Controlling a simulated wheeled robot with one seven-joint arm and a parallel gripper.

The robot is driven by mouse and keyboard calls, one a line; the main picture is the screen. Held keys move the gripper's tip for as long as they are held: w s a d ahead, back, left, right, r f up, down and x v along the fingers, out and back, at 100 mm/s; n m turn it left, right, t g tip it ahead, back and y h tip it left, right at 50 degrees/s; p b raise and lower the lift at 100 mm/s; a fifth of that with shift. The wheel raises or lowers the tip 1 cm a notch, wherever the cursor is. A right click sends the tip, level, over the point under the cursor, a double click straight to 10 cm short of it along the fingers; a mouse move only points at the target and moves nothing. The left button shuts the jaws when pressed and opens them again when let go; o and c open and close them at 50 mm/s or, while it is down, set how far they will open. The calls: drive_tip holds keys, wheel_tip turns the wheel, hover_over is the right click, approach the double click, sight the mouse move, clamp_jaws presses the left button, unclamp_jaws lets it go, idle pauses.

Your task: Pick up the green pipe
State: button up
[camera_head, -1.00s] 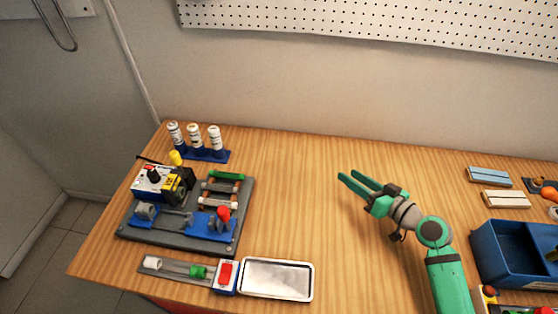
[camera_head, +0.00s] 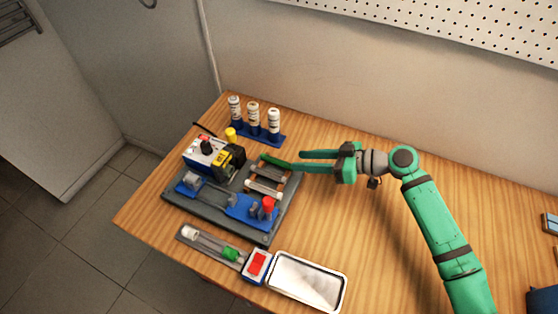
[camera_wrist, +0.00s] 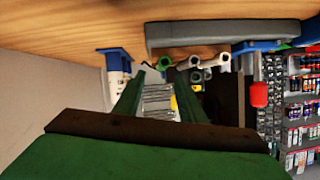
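The green pipe (camera_head: 275,161) lies at the back of a rack on the grey fixture base (camera_head: 228,222), above paler pipes (camera_head: 263,187). My gripper (camera_head: 297,160) is open and empty, just right of the pipe, with its fingers pointing left. In the head view the nearer finger overlaps the pipe's right end, so I cannot tell whether they touch. In the wrist view the green pipe's round end (camera_wrist: 164,63) shows just beyond and between the two spread fingertips (camera_wrist: 157,76). The rest of the pipe is hidden there.
A metal tray (camera_head: 308,284) lies at the front.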

sight(282, 161)
drive_tip(key=shift+s+x, duration=0.15)
drive_tip(key=shift+x, duration=1.4)
drive_tip(key=shift+s+x, duration=0.1)
drive_tip(key=shift+x, duration=1.45)
clamp_jaws()
